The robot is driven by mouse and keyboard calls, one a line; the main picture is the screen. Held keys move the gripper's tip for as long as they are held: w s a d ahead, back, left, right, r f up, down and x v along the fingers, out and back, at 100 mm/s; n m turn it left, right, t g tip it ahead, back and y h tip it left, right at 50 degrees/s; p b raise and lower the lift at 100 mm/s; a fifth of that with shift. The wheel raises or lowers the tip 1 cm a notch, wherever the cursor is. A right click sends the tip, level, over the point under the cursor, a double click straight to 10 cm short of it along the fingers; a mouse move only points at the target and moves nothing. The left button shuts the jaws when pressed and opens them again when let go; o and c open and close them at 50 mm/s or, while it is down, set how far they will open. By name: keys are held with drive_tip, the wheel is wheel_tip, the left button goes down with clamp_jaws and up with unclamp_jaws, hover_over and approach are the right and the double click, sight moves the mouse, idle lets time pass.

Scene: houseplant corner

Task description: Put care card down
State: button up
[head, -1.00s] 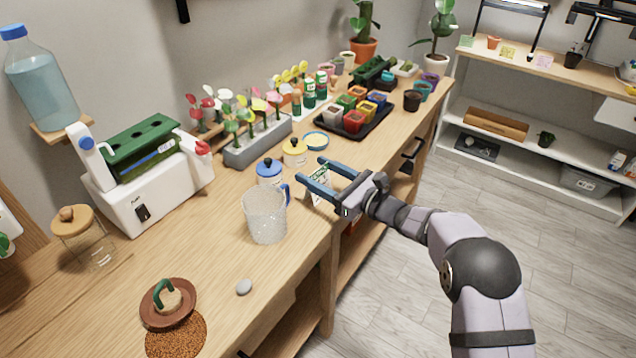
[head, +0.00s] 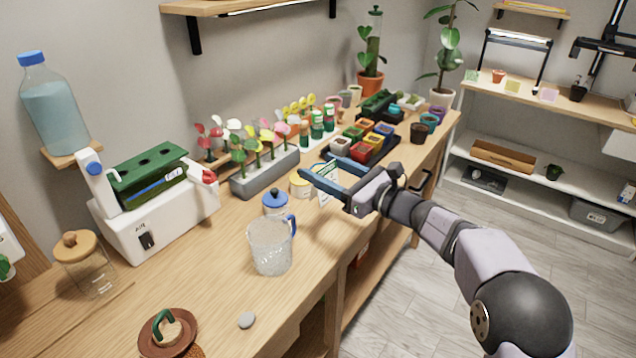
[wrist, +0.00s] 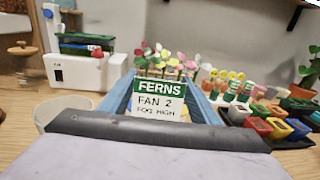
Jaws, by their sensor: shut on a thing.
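The care card (wrist: 160,98) is white with a green top band and reads "FERNS", "FAN 2", "FOG HIGH" in the wrist view. It stands upright between the blue fingers of my gripper (head: 325,175), which is shut on it. In the head view the card (head: 328,186) is partly hidden by the fingers. It is over the front part of the wooden bench (head: 215,290), near the yellow-lidded jar. I cannot tell whether its lower edge touches the bench.
A clear jug (head: 270,248) and a blue-lidded jar (head: 275,203) stand left of my gripper. A tray of coloured pots (head: 362,148) lies beyond. Bench around the grey stone (head: 246,320) is clear.

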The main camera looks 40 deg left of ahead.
drive_tip(key=shift+r, duration=0.1)
wheel_tip(320, 180, up, 6)
drive_tip(key=shift+f, duration=0.2)
drive_tip(key=s+a+g+b, duration=0.1)
drive_tip(key=s+a, duration=0.4)
drive_tip(key=s, duration=0.5)
drive_tip(key=s+a+n+b, duration=0.1)
drive_tip(key=s+a, duration=0.3)
drive_tip(key=s, duration=0.5)
drive_tip(key=s+a+g+b, duration=0.1)
drive_tip(key=s+a, duration=0.4)
drive_tip(key=s, duration=0.5)
drive_tip(key=shift+w+f+p, duration=0.15)
drive_tip(key=shift+f+p, duration=0.15)
drive_tip(key=shift+f, duration=2.25)
drive_tip(key=shift+w+f+p, duration=0.2)
drive_tip(key=shift+f+p, duration=0.05)
drive_tip(key=shift+f, duration=2.3)
drive_tip(key=shift+w+f+p, duration=0.15)
drive_tip(key=shift+f+p, duration=0.15)
drive_tip(key=shift+f, duration=2.35)
drive_tip(key=shift+f+b, duration=0.25)
drive_tip(key=shift+b, duration=0.1)
